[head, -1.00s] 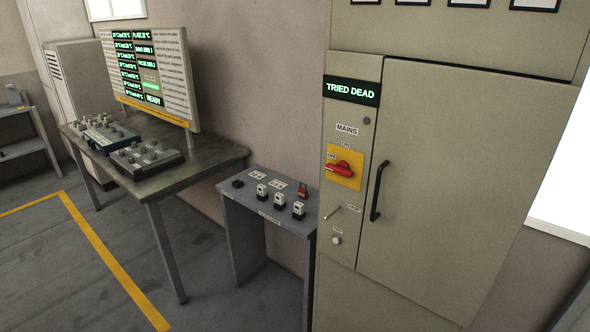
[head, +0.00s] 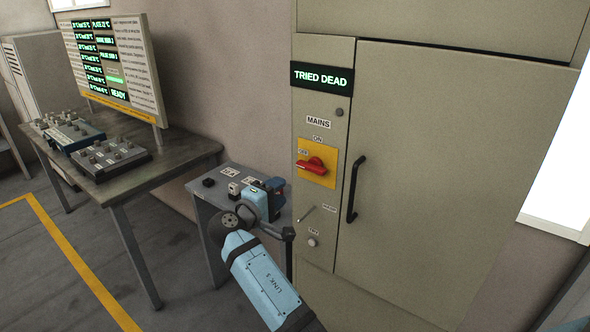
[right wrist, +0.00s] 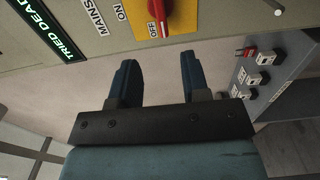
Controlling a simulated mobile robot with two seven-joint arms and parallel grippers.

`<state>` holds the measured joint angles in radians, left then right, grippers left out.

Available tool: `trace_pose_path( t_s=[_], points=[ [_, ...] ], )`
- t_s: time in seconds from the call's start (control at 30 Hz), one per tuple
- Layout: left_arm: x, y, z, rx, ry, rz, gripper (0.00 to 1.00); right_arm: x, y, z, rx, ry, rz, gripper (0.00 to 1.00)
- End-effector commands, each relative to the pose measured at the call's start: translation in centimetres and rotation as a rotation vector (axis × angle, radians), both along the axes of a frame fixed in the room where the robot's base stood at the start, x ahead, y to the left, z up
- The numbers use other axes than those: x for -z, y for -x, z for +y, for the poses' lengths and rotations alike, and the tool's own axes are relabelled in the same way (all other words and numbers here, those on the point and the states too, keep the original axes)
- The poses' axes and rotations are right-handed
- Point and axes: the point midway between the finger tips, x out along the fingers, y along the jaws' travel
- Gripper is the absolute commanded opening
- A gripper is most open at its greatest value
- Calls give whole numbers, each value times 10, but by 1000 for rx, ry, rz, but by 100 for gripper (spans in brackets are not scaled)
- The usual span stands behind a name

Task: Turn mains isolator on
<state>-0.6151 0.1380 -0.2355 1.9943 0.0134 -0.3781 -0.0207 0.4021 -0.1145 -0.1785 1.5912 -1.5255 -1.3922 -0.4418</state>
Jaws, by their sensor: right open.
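The mains isolator is a red rotary handle (head: 312,166) on a yellow plate (head: 327,178) on the cabinet front. It lies roughly sideways, with ON marked above and OFF by its left end. In the right wrist view, the red handle (right wrist: 158,14) is at the top edge, beyond the fingertips, partly cut off. My right gripper (head: 275,185) is lower left of the isolator, in front of the small grey table. Its two dark fingers (right wrist: 157,70) are apart with nothing between them, not touching the handle. My left gripper is not seen.
The grey cabinet (head: 440,190) has a black door handle (head: 355,188) right of the isolator and a display (head: 322,76) reading TRIED DEAD above. The small grey table (head: 205,190) holds several small items, partly hidden by my arm. A workbench (head: 190,158) stands left.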

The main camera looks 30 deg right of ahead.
Motion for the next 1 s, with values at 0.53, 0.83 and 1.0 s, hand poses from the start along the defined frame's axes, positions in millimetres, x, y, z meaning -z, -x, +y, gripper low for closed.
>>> trace_pose_path(
  t_s=[0.53,0.83,1.0],
  points=[
    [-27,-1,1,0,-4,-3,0,-2,-40,-98,-1,1,1,43],
    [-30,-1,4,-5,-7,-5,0,0,-50,-120,-3,-1,-1,43],
    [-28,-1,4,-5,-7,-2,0,1,-50,-121,-3,-1,-1,43]
  ],
)
